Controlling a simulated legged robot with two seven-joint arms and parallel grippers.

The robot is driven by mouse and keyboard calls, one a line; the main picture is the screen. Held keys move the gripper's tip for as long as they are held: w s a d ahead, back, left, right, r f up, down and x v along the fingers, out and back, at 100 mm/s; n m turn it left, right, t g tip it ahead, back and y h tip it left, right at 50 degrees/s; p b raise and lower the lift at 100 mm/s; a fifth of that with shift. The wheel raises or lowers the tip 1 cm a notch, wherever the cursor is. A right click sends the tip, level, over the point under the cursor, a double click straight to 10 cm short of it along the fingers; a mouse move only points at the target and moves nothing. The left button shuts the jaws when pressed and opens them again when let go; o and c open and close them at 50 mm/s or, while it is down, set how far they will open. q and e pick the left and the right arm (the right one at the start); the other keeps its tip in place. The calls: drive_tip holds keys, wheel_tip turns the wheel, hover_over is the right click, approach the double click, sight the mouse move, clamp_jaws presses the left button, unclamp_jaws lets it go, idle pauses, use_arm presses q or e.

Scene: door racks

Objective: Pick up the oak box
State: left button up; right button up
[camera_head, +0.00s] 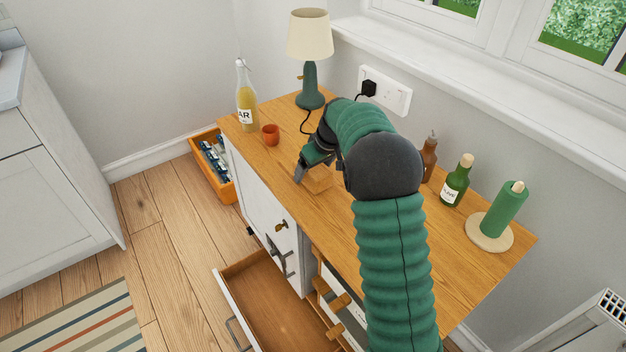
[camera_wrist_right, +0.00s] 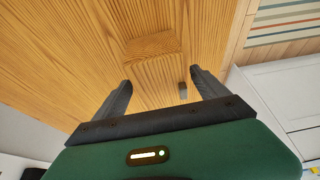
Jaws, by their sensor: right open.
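The oak box (camera_head: 320,181) is a small wooden block on the oak counter top, close in colour to the counter. In the head view it is partly hidden by my right gripper (camera_head: 301,174), which is low beside its left end. In the right wrist view the box (camera_wrist_right: 153,47) lies ahead of the right gripper (camera_wrist_right: 161,80), whose two dark fingers are apart with nothing gripped between them. Whether a finger touches the box cannot be told. My left gripper is not in view.
On the counter (camera_head: 400,245) stand a lamp (camera_head: 311,60), a juice bottle (camera_head: 246,100), an orange cup (camera_head: 270,134), a brown bottle (camera_head: 429,160), a green bottle (camera_head: 456,180) and a green roll on a stand (camera_head: 503,208). An open drawer (camera_head: 275,300) juts out below.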

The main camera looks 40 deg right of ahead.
drive_tip(key=shift+w+a+f, duration=0.1)
drive_tip(key=shift+w+f, duration=0.25)
drive_tip(key=shift+f, duration=0.25)
drive_tip(key=shift+s, duration=0.15)
drive_tip(key=c, duration=0.4)
clamp_jaws()
